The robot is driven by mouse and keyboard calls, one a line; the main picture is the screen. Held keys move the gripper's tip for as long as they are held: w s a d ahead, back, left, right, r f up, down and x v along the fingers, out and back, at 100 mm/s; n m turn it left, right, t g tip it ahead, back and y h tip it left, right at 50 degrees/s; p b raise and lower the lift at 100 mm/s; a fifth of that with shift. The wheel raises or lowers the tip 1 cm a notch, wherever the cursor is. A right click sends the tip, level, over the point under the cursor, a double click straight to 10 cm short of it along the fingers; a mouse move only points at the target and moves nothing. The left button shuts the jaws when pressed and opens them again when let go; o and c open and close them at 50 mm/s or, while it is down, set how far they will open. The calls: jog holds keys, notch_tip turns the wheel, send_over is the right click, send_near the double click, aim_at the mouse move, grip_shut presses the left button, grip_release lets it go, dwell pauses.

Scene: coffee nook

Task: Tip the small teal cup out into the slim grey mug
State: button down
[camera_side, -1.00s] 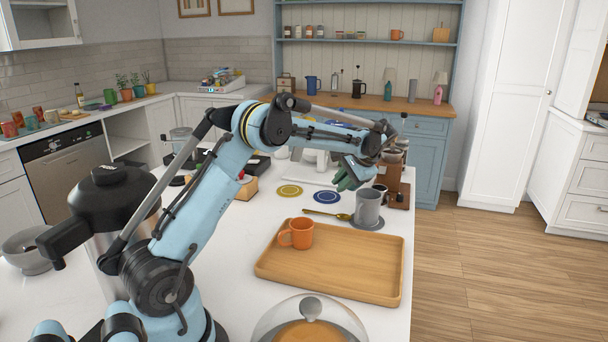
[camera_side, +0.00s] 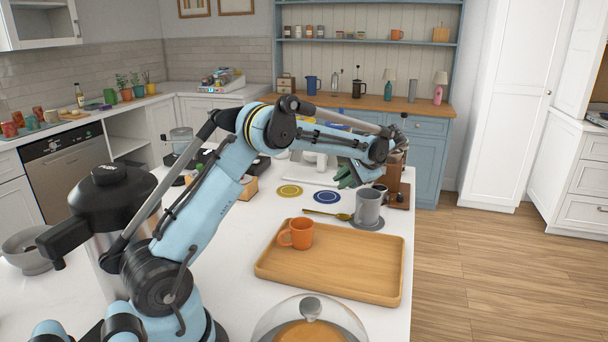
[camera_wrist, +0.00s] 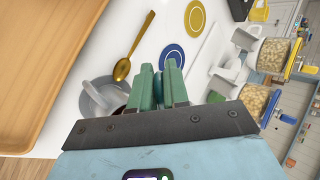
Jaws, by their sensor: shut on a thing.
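The slim grey mug (camera_side: 368,207) stands upright on a dark coaster at the far right end of the counter; in the wrist view the mug (camera_wrist: 98,93) is left of my fingers, partly hidden. My gripper (camera_side: 350,175) is just above and behind the mug in the side view. Its green fingers (camera_wrist: 160,82) are nearly together in the wrist view, with a narrow gap. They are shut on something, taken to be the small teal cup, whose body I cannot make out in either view. A dark brown patch shows beside the fingers, over the mug; I cannot tell what it belongs to.
A wooden tray (camera_side: 345,284) with an orange mug (camera_side: 298,233) lies in front. A gold spoon (camera_side: 328,214), a yellow coaster (camera_side: 289,191) and a blue coaster (camera_side: 327,197) lie left of the grey mug. A brown wooden stand (camera_side: 397,190) is close behind it.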

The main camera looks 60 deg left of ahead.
jog(key=shift+a, duration=0.1)
dwell(0.3)
jog(key=shift+a, duration=0.35)
jog(key=shift+d+y, duration=0.15)
jog(key=shift+y, duration=0.25)
jog(key=shift+f+g+y, duration=0.3)
jog(key=shift+f+y, duration=0.15)
jog(key=shift+y, duration=0.35)
dwell(0.4)
jog(key=shift+r+y, duration=0.2)
jog(key=shift+y, duration=0.1)
jog(key=shift+d+r+y, duration=0.1)
jog(key=shift+y, duration=0.3)
